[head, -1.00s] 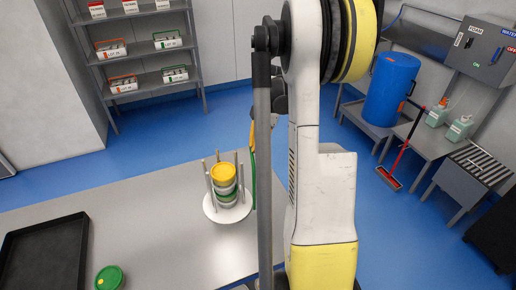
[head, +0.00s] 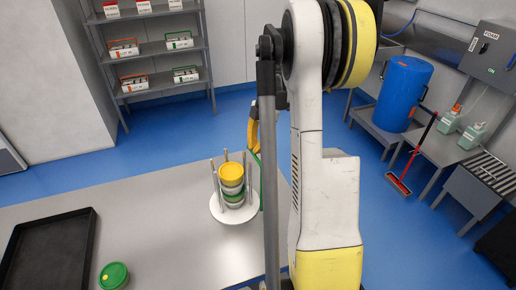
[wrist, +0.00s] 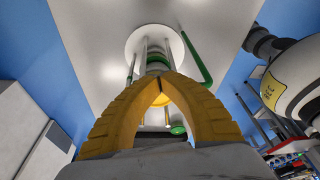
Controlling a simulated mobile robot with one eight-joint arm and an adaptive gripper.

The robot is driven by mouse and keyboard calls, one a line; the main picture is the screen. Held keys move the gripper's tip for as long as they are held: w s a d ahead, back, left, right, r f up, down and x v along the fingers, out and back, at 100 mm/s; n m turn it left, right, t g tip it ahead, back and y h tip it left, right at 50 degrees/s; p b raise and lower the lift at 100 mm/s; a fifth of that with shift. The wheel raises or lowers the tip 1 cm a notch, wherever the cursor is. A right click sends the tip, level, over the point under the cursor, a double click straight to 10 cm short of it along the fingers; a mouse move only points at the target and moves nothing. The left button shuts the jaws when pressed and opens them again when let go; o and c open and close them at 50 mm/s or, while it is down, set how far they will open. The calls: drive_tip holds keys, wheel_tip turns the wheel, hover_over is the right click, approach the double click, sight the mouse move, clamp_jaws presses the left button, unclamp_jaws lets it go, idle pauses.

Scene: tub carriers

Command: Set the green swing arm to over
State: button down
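The tub carrier has a round white base (head: 222,214) with thin upright posts on the grey table. A stack of tubs inside it is topped by a yellow lid (head: 231,173), with green-rimmed tubs below. The green swing arm (head: 261,186) stands up along the carrier's right side, not across the stack; it shows as a bent green bar in the wrist view (wrist: 196,57). My gripper (wrist: 161,82) has its yellow fingertips together, with nothing visible between them. In the head view it is partly hidden behind my arm, near the upper end of the swing arm; contact cannot be told.
A black tray (head: 50,255) and a green-lidded tub (head: 113,276) are at the table's left. A shelf rack (head: 150,55) stands behind. A blue drum (head: 403,92) and red broom (head: 400,180) are right. The table between tray and carrier is clear.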

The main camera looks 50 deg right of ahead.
drive_tip(key=shift+w+a+n+g+b, duration=0.35)
drive_tip(key=shift+a+n, duration=0.4)
drive_tip(key=shift+n, duration=0.35)
drive_tip(key=shift+a, duration=0.1)
drive_tip(key=shift+w+a, duration=0.25)
drive_tip(key=shift+a, duration=0.65)
idle(1.2)
